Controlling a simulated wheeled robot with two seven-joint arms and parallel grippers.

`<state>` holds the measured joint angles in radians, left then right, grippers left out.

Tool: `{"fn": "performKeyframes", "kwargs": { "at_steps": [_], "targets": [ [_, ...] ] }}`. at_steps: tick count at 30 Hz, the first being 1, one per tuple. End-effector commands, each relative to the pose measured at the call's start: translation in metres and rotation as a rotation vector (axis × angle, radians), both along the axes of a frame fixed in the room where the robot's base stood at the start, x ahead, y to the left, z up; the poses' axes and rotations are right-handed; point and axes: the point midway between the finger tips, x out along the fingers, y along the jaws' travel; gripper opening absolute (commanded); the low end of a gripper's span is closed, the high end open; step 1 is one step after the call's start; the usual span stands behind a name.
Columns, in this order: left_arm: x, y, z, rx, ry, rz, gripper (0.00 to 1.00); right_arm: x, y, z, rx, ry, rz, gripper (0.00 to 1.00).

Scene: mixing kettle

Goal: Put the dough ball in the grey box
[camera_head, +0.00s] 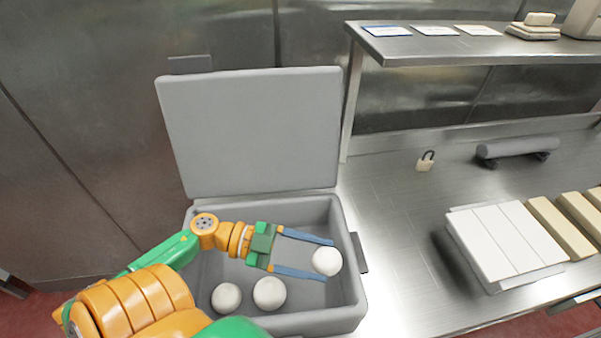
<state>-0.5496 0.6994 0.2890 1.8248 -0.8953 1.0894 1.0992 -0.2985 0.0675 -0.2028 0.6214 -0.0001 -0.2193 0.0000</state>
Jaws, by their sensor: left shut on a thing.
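The grey box (349,290) stands at the lower centre with its lid (252,135) raised at the back. My left gripper (328,260) reaches over the box from the left. It is shut on a white dough ball (327,262), held near the box's right wall. I cannot tell whether this ball touches the box floor. Two more dough balls, one at the middle (269,293) and one to its left (227,297), lie in the front of the box. My arm hides part of the box's left side. My right gripper is not in view.
A steel counter (395,220) extends to the right of the box. On it are a padlock (425,161), a grey roller (517,147), a white slab stack (505,240) and pale yellow blocks (561,227). A raised shelf (450,46) runs along the back right.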

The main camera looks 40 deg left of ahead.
Motion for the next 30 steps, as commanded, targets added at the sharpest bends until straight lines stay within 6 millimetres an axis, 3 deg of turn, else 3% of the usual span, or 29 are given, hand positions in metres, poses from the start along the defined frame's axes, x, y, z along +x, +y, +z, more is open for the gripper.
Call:
{"fn": "performKeyframes", "kwargs": {
  "at_steps": [1, 4, 11, 25, 26, 29, 30],
  "targets": [
    [-0.003, -0.002, -0.018, -0.001, 0.0, 0.0, 0.08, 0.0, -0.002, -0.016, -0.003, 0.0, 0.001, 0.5],
    [-0.006, -0.004, -0.039, -0.002, 0.0, -0.001, 0.08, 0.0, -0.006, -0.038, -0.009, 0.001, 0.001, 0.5],
    [-0.006, -0.004, -0.032, 0.0, 0.0, -0.002, 0.08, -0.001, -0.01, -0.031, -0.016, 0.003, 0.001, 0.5],
    [-0.006, -0.004, -0.044, 0.0, 0.0, -0.002, 0.08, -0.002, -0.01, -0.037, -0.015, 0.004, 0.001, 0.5],
    [-0.006, -0.004, -0.044, 0.0, 0.0, -0.002, 0.69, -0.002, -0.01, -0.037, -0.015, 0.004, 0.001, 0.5],
    [-0.006, -0.004, -0.044, 0.0, 0.0, -0.002, 0.96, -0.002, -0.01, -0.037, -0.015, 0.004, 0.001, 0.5],
    [-0.006, -0.004, -0.044, 0.0, 0.0, -0.002, 0.96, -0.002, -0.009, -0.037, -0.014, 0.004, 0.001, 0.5]
  ]
}}
